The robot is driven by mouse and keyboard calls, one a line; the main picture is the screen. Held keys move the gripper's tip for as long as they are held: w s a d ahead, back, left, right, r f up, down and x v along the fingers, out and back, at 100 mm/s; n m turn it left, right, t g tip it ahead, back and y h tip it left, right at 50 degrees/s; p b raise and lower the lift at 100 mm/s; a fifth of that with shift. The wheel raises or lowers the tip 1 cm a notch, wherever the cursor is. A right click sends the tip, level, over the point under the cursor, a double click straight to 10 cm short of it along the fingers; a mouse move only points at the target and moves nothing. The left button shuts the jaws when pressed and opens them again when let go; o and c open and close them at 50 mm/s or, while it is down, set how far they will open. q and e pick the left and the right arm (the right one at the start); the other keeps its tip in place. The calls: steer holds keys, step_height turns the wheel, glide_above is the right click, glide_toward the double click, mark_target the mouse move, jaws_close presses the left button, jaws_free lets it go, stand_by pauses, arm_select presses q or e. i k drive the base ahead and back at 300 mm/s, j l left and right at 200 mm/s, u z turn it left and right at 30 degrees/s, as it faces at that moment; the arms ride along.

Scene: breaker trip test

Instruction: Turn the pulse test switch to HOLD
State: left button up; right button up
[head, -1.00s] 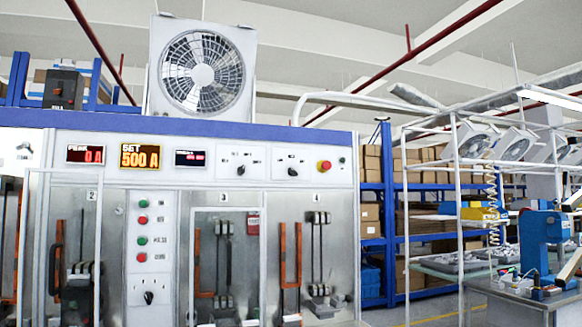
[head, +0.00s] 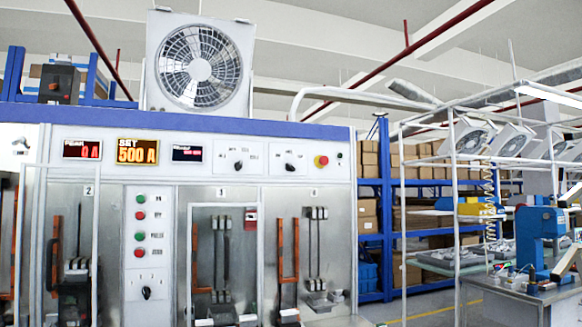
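The test cabinet (head: 170,189) fills the left and middle of the head view. On its upper panel are two dark rotary knobs, a left one (head: 238,163) and a right one (head: 289,167). A third dark rotary knob (head: 146,292) sits low on the white button column, below several red and green buttons. The labels around the knobs are too small to read, so I cannot tell which is the pulse test switch or where it points. The orange display (head: 137,151) reads SET 500 A; the red display (head: 82,150) reads 0 A. Neither gripper is in view.
A red emergency-stop-like button (head: 321,161) is right of the upper knobs. A clear framed door (head: 222,206) covers one bay. A fan (head: 199,65) stands on the cabinet. Blue shelves (head: 385,215) with boxes and a bench with a blue machine (head: 541,237) are at right.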

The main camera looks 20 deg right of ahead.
mark_target(289, 167)
steer(key=i+l, duration=0.1)
steer(key=l, duration=0.25)
steer(key=l+z, duration=0.15)
steer(key=l, duration=0.2)
steer(key=i+l, duration=0.15)
steer(key=l, duration=0.15)
steer(key=i+l+z, duration=0.1)
steer(key=l, duration=0.25)
